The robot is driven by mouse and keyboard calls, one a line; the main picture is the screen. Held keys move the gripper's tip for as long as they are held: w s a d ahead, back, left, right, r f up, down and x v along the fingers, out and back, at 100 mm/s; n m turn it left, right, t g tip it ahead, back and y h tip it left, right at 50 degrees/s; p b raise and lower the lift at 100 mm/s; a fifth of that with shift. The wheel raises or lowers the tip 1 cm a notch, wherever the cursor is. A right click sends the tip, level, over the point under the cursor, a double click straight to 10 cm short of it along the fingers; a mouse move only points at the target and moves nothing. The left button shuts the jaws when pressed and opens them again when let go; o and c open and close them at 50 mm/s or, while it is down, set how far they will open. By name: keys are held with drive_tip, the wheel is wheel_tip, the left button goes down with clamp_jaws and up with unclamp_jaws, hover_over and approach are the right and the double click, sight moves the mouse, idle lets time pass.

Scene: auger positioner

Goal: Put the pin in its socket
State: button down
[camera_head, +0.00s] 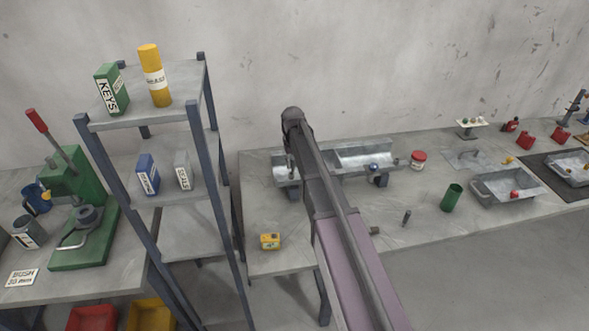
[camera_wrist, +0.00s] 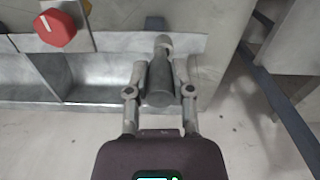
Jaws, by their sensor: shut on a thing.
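In the wrist view my gripper (camera_wrist: 162,78) is shut on a dark grey cylinder, which I take to be the pin (camera_wrist: 160,92). Its rounded end faces the camera. A paler round piece (camera_wrist: 164,43) and a dark upright post (camera_wrist: 155,23) show just beyond the pin. I cannot tell whether the pin touches them, and no socket opening is clearly visible. In the head view my arm hides the gripper and the pin. The metal trough (camera_head: 365,155) lies on the bench by the wall; its wall also shows in the wrist view (camera_wrist: 45,75).
A tall shelf (camera_head: 180,187) stands at left.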

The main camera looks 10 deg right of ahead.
drive_tip(key=shift+w+a, duration=0.15)
drive_tip(key=shift+w, duration=0.45)
wheel_tip(320, 180, down, 4)
drive_tip(key=b, duration=0.3)
drive_tip(key=shift+r+b, duration=0.15)
drive_tip(key=shift+b, duration=0.2)
drive_tip(key=c, duration=0.5)
unclamp_jaws()
drive_tip(key=shift+r, duration=0.1)
wheel_tip(320, 180, up, 12)
drive_tip(key=p, duration=1.2)
